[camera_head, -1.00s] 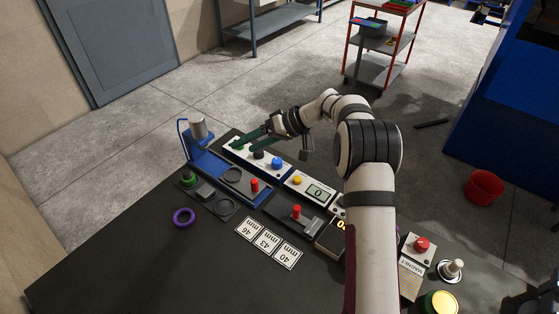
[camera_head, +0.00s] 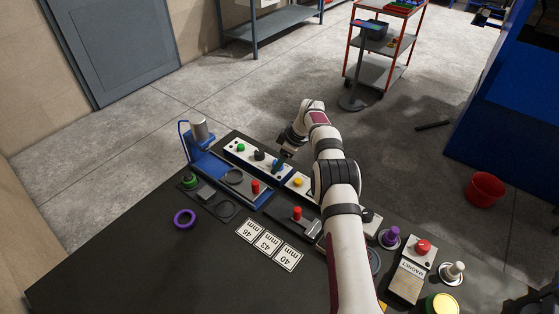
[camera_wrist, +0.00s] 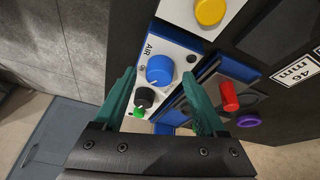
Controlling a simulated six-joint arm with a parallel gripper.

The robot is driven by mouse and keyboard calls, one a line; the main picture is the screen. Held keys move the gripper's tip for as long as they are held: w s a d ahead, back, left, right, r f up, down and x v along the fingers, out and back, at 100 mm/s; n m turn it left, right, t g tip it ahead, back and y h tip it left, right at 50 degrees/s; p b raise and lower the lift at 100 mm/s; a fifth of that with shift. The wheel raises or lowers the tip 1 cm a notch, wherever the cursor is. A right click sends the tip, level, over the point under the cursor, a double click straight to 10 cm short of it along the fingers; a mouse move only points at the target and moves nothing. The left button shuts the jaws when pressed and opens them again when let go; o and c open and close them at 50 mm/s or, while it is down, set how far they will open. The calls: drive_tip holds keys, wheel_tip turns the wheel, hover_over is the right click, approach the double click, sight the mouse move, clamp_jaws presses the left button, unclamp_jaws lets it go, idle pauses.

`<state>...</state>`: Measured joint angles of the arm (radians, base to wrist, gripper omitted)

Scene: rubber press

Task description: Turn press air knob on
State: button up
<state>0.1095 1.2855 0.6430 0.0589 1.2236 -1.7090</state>
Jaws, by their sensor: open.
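The blue air knob (camera_wrist: 159,70) sits on a white panel beside the printed word AIR in the wrist view. The two teal fingers of my gripper (camera_wrist: 160,75) are open, with one fingertip on each side of the blue knob in the wrist view. I cannot tell whether they touch it. The white panel (camera_head: 230,148) also carries a black knob (camera_head: 259,155) and a green button (camera_head: 241,147) to the left. The knob's setting is too small to read.
A yellow button (camera_head: 298,182) is right of my gripper. A blue press stand (camera_head: 208,160) stands left, with a red-topped part (camera_head: 255,187) beside it. A purple ring (camera_head: 184,219) lies on the dark table (camera_head: 130,260), whose front left is largely clear.

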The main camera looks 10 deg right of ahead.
drive_tip(key=shift+w+f, duration=0.1)
drive_tip(key=shift+f, duration=0.1)
drive_tip(key=shift+c, duration=0.2)
clamp_jaws()
drive_tip(key=m+t+h, duration=0.1)
drive_tip(key=m, duration=0.3)
drive_tip(key=shift+a+m, duration=0.15)
drive_tip(key=shift+m, duration=0.15)
drive_tip(key=shift+o, duration=0.2)
unclamp_jaws()
